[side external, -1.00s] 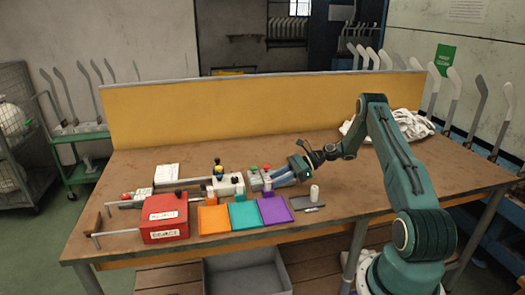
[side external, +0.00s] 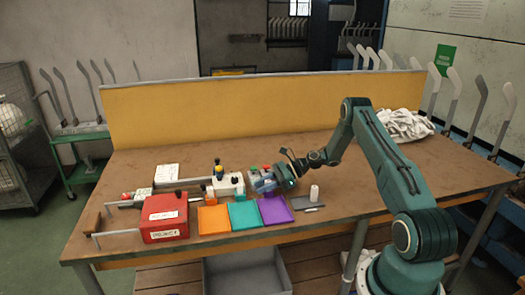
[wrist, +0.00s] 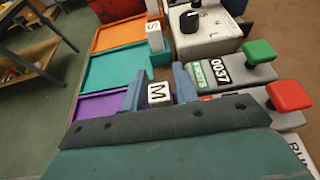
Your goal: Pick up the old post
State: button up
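A post with a white top marked M (wrist: 160,93) stands between the two blue fingers of my gripper (wrist: 159,88) in the wrist view. The fingers flank it closely on both sides; whether they press on it I cannot tell. Its lower part is hidden. A second white-topped post, marked S (wrist: 154,37), stands farther off beside the orange and teal pads. In the side view my gripper (side external: 264,185) is low, just behind the purple pad, and hides the M post. No mark in view says which post is the old one.
A purple pad (side external: 275,210), a teal pad (side external: 244,215) and an orange pad (side external: 213,219) lie in front. A white box with a dark knob (wrist: 205,28) and grey units with green (wrist: 260,52) and red (wrist: 289,95) buttons stand close by. A red box (side external: 165,216) is left.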

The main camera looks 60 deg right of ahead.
dwell(0.3)
grip_shut()
jog(key=shift+r, duration=0.15)
notch_tip(320, 180, up, 20)
dwell(0.7)
dwell(0.5)
